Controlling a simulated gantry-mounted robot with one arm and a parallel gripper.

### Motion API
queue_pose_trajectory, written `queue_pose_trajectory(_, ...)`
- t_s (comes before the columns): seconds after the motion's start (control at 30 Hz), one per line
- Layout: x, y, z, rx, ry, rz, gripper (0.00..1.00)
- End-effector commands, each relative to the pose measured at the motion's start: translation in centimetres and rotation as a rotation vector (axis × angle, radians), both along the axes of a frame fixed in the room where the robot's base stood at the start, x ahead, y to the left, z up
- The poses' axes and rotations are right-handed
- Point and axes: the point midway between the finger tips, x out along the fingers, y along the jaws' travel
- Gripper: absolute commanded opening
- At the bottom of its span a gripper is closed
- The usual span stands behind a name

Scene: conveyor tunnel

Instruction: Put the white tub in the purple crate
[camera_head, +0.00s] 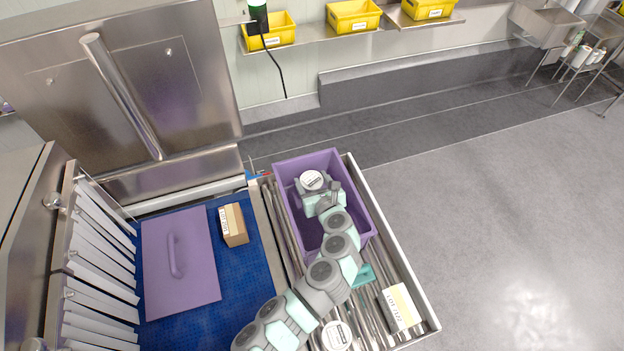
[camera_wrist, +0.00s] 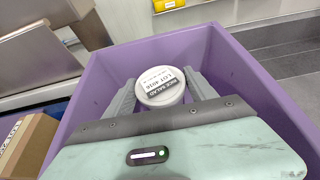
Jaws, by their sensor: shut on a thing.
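The white tub (camera_head: 312,180) has a round white lid with a dark label and is within the outline of the purple crate (camera_head: 365,215). In the wrist view the tub (camera_wrist: 160,80) stands upright between my two grey fingers, and its label reads "RICE SALAD". My gripper (camera_head: 316,193) is shut on it, one finger on each side. The crate's purple walls (camera_wrist: 262,95) surround tub and fingers in the wrist view. I cannot tell whether the tub touches the crate floor, as the tub and gripper hide it.
A second white round tub (camera_head: 337,336) and a white labelled box (camera_head: 401,307) are on the rollers near the front. A teal item (camera_head: 363,275) lies beside my arm. On the blue belt (camera_head: 245,285) lie a purple panel with a handle (camera_head: 180,262) and a brown carton (camera_head: 233,224).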

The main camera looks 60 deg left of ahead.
Motion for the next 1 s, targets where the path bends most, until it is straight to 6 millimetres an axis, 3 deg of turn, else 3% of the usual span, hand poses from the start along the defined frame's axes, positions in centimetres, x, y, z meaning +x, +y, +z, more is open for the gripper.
queue_pose_trajectory(0.2,-0.1,0.1,-0.3,0.001,-0.001,0.001,0.0)
queue_pose_trajectory(0.23,0.0,0.0,-0.3,0.0,-0.001,0.001,0.67)
queue_pose_trajectory(0.47,0.0,0.0,-0.3,0.0,-0.001,0.0,0.86)
queue_pose_trajectory(0.77,0.0,0.0,-0.1,0.0,-0.002,0.001,0.87)
queue_pose_trajectory(0.9,0.0,0.0,1.2,0.0,-0.006,0.0,0.87)
queue_pose_trajectory(1.0,-0.1,-1.3,1.4,0.002,-0.001,-0.001,0.87)
